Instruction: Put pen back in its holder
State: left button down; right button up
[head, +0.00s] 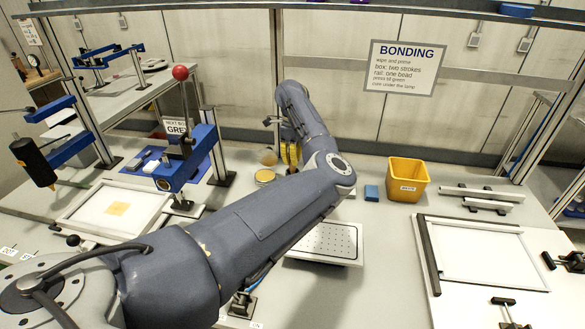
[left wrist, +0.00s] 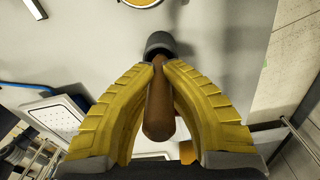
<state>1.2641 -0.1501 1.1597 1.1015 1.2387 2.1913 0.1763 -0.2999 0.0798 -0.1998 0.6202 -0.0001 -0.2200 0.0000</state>
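My left gripper (head: 291,154) has yellow fingers and hangs over the back middle of the bench, partly hidden by my own arm in the head view. In the left wrist view the gripper (left wrist: 166,66) has its fingertips against both sides of a brown, rounded handle (left wrist: 158,113), which seems to be the pen. The far end of the handle meets a dark grey round piece (left wrist: 160,42); I cannot tell whether this is part of the pen or its holder. The pen cannot be made out in the head view. My right gripper is not in view.
A yellow dish (head: 265,176) lies just left of the gripper. A perforated white plate (head: 328,242) is nearer the front. A blue block (head: 371,192) and a yellow bin (head: 407,180) stand to the right. A blue press (head: 185,165) stands to the left.

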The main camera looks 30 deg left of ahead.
aim_at(293, 167)
pick_arm(q)
jog(key=shift+f, duration=1.8)
jog(key=shift+f, duration=0.15)
jog(key=c, duration=1.6)
grip_release()
jog(key=shift+o, duration=0.2)
notch_tip(293, 167, up, 12)
jog(key=shift+w+a+f, duration=0.1)
jog(key=shift+r, duration=0.25)
jog(key=shift+a, duration=0.1)
